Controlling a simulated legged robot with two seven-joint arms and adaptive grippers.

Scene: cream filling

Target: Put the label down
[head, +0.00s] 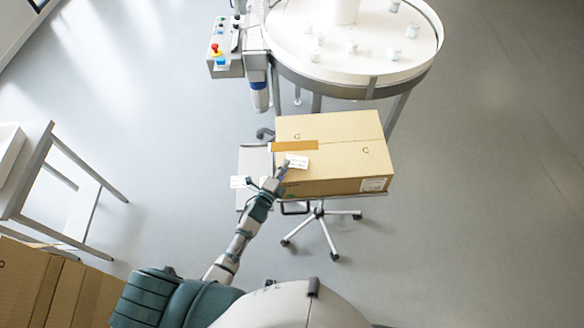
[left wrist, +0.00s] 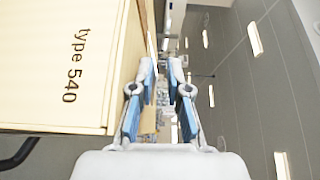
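A small white label with print (head: 297,161) shows at the front left of the cardboard box's (head: 340,163) top, beside the fingertips. I cannot tell whether it lies flat or touches them. My left gripper (head: 283,170) reaches up to the box's left front corner. In the left wrist view its two blue-padded fingers (left wrist: 161,66) stand apart, with no label visible between them. The box side marked "type 540" (left wrist: 80,65) is just left of the fingers there. My right gripper is not in view.
The box sits on a wheeled stand (head: 322,222) with a grey side surface (head: 256,160). Behind is a round white table (head: 380,66) with several small cups, and a control panel (head: 225,66). A rack (head: 85,165) stands left. Floor at right is clear.

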